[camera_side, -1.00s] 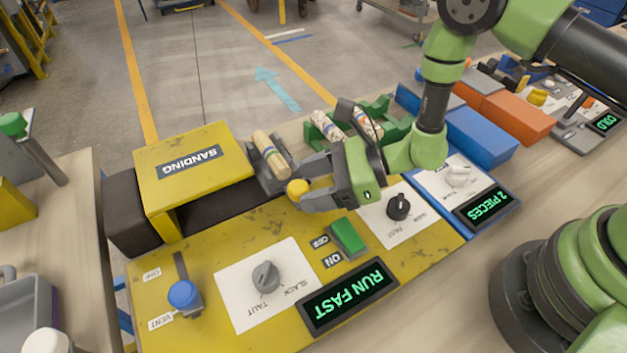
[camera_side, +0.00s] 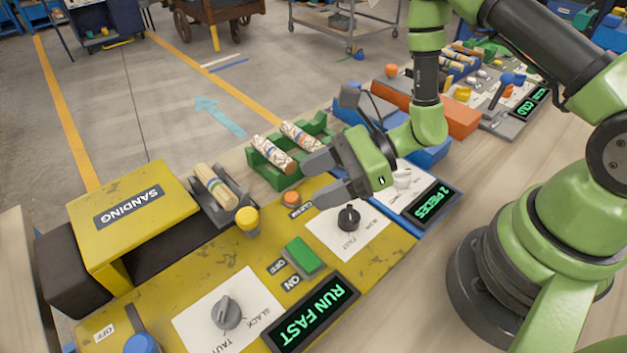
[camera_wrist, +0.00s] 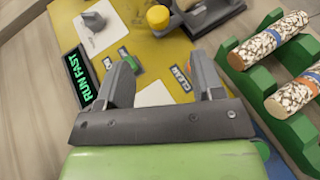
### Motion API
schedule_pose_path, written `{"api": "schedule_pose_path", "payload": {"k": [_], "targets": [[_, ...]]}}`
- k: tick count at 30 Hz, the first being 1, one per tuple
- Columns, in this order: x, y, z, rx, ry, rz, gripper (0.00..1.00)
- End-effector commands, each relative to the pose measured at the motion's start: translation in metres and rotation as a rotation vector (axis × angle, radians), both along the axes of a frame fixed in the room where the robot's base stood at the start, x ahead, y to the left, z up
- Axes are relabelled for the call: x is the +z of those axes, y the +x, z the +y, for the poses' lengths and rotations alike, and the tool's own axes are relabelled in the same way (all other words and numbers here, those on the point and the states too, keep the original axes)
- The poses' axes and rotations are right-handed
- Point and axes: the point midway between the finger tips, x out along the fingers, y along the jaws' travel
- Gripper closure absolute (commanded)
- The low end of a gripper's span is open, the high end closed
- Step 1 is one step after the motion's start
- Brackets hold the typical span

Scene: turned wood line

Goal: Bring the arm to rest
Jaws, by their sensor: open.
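My gripper (camera_side: 322,176) is open and empty. It hangs above the yellow sanding panel (camera_side: 210,262), near the black FAST knob (camera_side: 348,218) and the orange CLEAR button (camera_side: 291,199). In the wrist view its two fingers (camera_wrist: 165,82) are spread wide over the panel with nothing between them. My arm is bent, with the gripper reaching left from the wrist. The display (camera_side: 311,314) reads RUN FAST and the blue unit's display (camera_side: 436,203) reads 2 PIECES.
A turned wood piece (camera_side: 215,187) lies in the grey holder beside the SANDING housing (camera_side: 130,207). Two speckled pieces (camera_side: 272,155) rest in the green rack (camera_side: 262,172) behind my gripper. A yellow knob (camera_side: 247,219) and a green switch (camera_side: 302,257) stand up from the panel.

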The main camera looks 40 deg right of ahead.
Motion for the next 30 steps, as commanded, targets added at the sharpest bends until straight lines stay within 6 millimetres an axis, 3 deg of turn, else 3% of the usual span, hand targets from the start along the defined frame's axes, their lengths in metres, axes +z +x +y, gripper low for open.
{"api": "schedule_pose_path", "payload": {"k": [4,7,11,16,23,30], "targets": [[0.002,0.000,0.001,0.005,0.000,-0.004,0.39],[0.015,0.001,0.004,0.050,0.000,-0.036,0.39],[0.056,-0.005,0.013,0.204,-0.018,-0.134,0.39],[0.115,-0.032,0.020,0.481,-0.123,-0.301,0.39],[0.165,-0.078,0.008,0.798,-0.410,-0.523,0.39],[0.197,-0.113,-0.026,0.997,-0.855,-0.748,0.39]]}}
